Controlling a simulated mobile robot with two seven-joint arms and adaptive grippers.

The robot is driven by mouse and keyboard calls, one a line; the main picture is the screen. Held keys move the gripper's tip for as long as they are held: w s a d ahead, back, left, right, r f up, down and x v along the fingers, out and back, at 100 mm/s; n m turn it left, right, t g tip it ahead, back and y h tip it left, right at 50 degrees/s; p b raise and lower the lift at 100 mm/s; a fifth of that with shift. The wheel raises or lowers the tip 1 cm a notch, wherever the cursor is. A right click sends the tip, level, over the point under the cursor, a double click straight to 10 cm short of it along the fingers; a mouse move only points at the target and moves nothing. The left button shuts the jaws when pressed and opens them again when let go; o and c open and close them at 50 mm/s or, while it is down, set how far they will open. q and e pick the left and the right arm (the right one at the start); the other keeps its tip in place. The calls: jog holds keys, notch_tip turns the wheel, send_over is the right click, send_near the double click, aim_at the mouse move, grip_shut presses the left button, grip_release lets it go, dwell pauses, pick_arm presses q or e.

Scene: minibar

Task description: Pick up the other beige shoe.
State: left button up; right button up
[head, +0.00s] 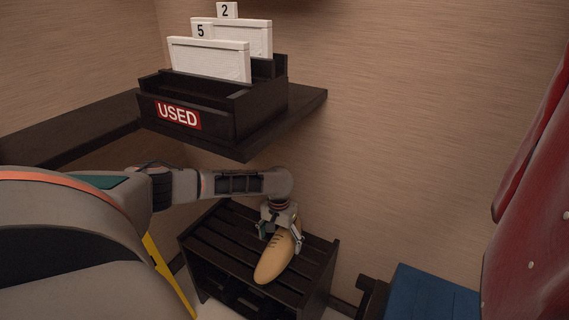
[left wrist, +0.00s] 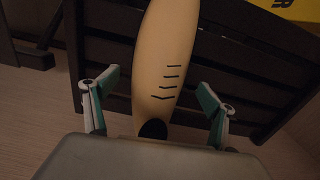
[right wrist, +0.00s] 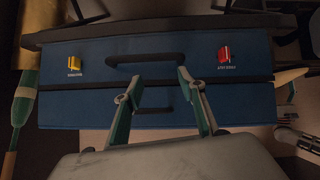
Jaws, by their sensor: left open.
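One beige shoe (head: 275,258) lies on the dark slatted rack (head: 213,242) in the head view. My left gripper (head: 279,232) is over the shoe's heel end, with a finger on each side. In the left wrist view the shoe (left wrist: 168,60), with short dark lace marks, lies between the spread fingers of my left gripper (left wrist: 155,115). Gaps show on both sides of it, so the gripper is open around it. My right gripper (right wrist: 165,95) shows only in the right wrist view, its fingers apart and nothing between them, in front of a blue case (right wrist: 180,72).
A dark shelf (head: 310,102) above the rack carries a box labelled USED (head: 215,118) with white numbered panels. A blue surface (head: 430,295) and a red garment (head: 530,200) are at the right. The yellow piece (left wrist: 300,8) is at the left wrist view's top right.

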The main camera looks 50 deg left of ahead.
aim_at(280, 249)
pick_arm(q)
jog(key=f, duration=0.2)
jog(key=f+b, duration=0.1)
jog(key=f, duration=0.1)
jog(key=shift+s+d, duration=0.2)
jog(key=shift+s, duration=0.05)
jog(key=shift+w+f, duration=0.15)
jog(key=shift+w, duration=0.05)
jog(key=shift+r, duration=0.2)
jog(key=c, duration=1.4)
jog(key=shift+c, duration=0.3)
jog(key=shift+r, duration=0.1)
pick_arm(e)
jog(key=shift+w+a+r+y, duration=0.15)
jog(key=shift+w+a+r, duration=0.15)
jog(key=shift+a, duration=0.2)
jog(key=shift+w+a+r+y, duration=0.15)
jog(key=shift+w+a, duration=0.1)
jog(key=shift+a, duration=0.2)
